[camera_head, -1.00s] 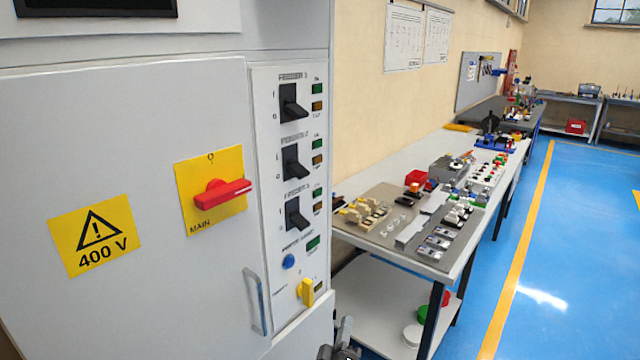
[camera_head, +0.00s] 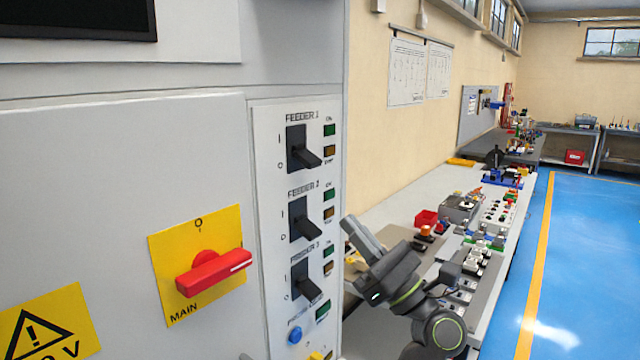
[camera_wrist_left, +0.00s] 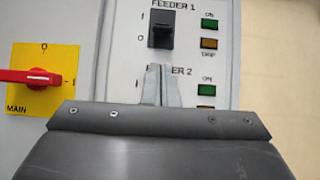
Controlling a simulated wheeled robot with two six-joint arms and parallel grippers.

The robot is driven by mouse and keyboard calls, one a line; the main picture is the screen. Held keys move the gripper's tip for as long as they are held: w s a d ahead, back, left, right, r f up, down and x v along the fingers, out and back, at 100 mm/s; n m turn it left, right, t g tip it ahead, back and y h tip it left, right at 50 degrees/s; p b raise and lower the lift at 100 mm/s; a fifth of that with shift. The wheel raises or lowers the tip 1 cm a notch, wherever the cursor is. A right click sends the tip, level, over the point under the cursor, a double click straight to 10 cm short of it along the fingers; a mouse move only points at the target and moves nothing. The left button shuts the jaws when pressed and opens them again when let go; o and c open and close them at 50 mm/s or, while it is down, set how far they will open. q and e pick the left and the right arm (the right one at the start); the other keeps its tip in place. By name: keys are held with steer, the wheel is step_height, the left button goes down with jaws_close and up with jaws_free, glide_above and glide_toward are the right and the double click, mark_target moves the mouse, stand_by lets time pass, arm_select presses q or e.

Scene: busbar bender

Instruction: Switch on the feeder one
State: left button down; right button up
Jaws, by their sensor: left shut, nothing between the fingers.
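The feeder 1 switch (camera_head: 303,150) is a black lever at the top of the panel strip, its handle down toward the 0 mark. It also shows in the left wrist view (camera_wrist_left: 161,32), just beyond my fingertips. My left gripper (camera_head: 349,222) is right of the panel, lower than the feeder 1 switch. In the left wrist view its fingers (camera_wrist_left: 155,72) are together and empty, pointing up just below the switch and covering part of the FEEDER 2 label. I cannot tell whether they touch the panel. My right gripper is out of view.
Below are the feeder 2 switch (camera_head: 305,218), feeder 3 switch (camera_head: 307,283) and a blue button (camera_head: 295,335). The red main switch (camera_head: 212,272) stands out on the left, its handle nearly sideways. A workbench (camera_head: 400,205) with parts lies behind my left arm.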

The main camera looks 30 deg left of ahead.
mark_target(307, 159)
arm_select(q)
steer(key=shift+p+x, duration=3.3)
steer(key=shift+x, duration=1.75)
steer(key=shift+w+f, duration=0.1)
steer(key=shift+w, duration=0.05)
